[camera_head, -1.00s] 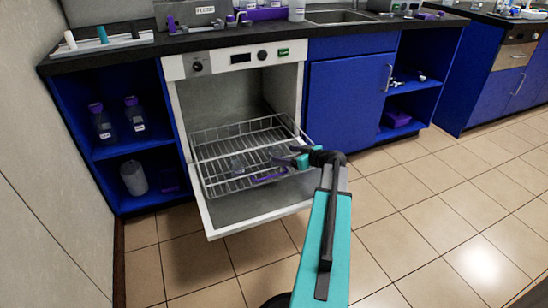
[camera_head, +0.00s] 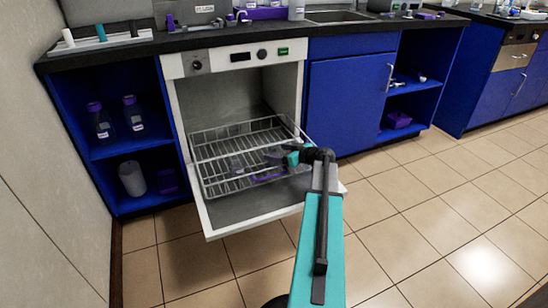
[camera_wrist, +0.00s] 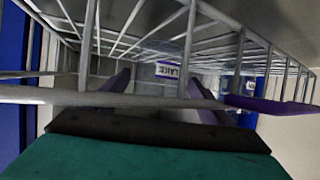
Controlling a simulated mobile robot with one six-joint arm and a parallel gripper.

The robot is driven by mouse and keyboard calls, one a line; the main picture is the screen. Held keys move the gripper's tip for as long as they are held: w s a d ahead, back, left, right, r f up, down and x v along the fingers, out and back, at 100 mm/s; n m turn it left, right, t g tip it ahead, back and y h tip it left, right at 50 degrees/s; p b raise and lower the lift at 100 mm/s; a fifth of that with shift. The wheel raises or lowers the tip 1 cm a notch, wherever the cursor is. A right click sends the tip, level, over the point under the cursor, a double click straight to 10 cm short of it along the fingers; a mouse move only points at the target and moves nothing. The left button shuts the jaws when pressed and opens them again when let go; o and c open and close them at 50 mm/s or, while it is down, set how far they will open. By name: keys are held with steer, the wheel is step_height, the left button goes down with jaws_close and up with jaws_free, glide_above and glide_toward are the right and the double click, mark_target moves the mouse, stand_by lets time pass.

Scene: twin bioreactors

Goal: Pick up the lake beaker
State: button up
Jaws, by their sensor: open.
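The lake beaker (camera_wrist: 181,71) is clear glass, and its white LAKE label appears upside down in the wrist view, ahead of and between my fingers. In the head view a faint clear vessel (camera_head: 237,164) stands in the wire rack; I cannot read its label there. My gripper (camera_head: 270,155) is over the right part of the rack. In the wrist view my gripper (camera_wrist: 165,88) has its two purple fingers spread, with nothing between the tips. Rack wires cross in front of the fingers and hide part of the beaker.
The wire rack (camera_head: 215,187) is pulled out over the dishwasher's lowered door (camera_head: 240,209). Its rim wire (camera_wrist: 60,96) runs close across my fingers. A purple-edged item (camera_wrist: 265,106) lies to the right in the wrist view. Open floor (camera_head: 420,220) is to the right.

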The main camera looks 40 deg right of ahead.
steer(key=shift+c, duration=0.3)
steer(key=c, duration=1.1)
step_height(320, 180, up, 10)
steer(key=p, duration=0.3)
steer(key=shift+p, duration=0.35)
